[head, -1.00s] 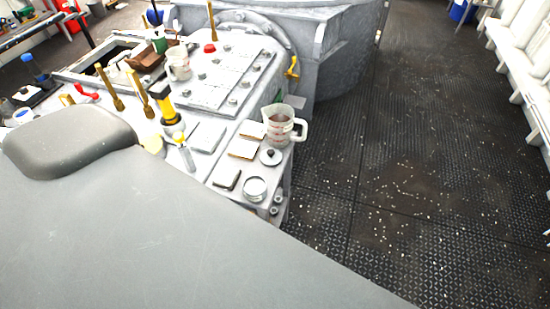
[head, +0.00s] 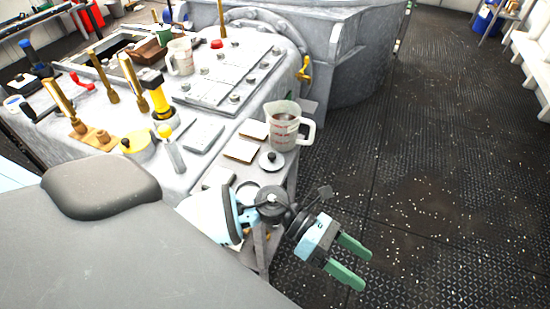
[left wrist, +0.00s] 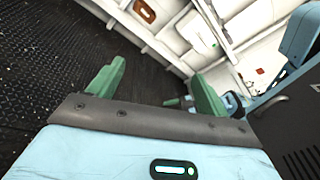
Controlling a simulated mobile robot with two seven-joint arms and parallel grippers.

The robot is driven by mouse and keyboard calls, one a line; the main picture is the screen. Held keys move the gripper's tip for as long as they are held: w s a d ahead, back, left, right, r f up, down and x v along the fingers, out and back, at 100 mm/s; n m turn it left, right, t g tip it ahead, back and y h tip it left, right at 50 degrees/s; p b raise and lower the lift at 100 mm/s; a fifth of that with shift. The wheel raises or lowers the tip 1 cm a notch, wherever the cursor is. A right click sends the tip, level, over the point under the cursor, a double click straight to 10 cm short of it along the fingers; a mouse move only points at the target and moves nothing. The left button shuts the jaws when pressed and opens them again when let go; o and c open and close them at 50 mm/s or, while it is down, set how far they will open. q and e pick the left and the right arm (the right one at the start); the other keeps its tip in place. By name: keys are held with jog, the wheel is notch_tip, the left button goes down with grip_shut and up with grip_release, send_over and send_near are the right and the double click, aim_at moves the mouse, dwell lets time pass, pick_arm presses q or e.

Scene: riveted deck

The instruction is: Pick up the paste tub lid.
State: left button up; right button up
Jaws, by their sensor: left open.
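A round, pale disc with a dark knob, which looks like the paste tub lid (head: 272,161), lies flat near the right edge of the grey worktop. A round open tin (head: 247,190) sits just in front of it, partly covered by my left arm. My left gripper (head: 357,268) is open and empty, with green fingers, out over the deck to the right of and nearer than the lid. In the left wrist view the open fingers (left wrist: 160,75) point at floor and white wall; the lid is not seen there.
A measuring jug (head: 285,128) stands right behind the lid. Flat tiles (head: 240,150) lie to its left. Tall brass handles (head: 132,85) and a yellow-black tool (head: 156,95) rise farther left. The dark deck (head: 430,190) on the right is open.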

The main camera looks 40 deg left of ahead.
pick_arm(q)
jog(key=w+a+f+m+g+y+b, duration=0.2)
jog(key=w+a+f+m+y, duration=0.15)
jog(key=m+y, duration=0.2)
notch_tip(320, 180, up, 4)
jog(key=m+t+y+b, duration=0.4)
jog(key=m+y, duration=0.3)
jog(key=y, duration=0.7)
send_over(272, 155)
jog(key=d, duration=0.2)
jog(key=shift+s+a+f+h, duration=0.15)
jog(key=shift+s+h, duration=0.1)
jog(key=shift+s, duration=0.1)
jog(key=shift+s+x, duration=0.15)
jog(key=shift+x, duration=1.75)
jog(key=shift+s+x, duration=0.1)
jog(key=shift+x, duration=1.8)
jog(key=shift+a, duration=0.15)
jog(key=c, duration=0.7)
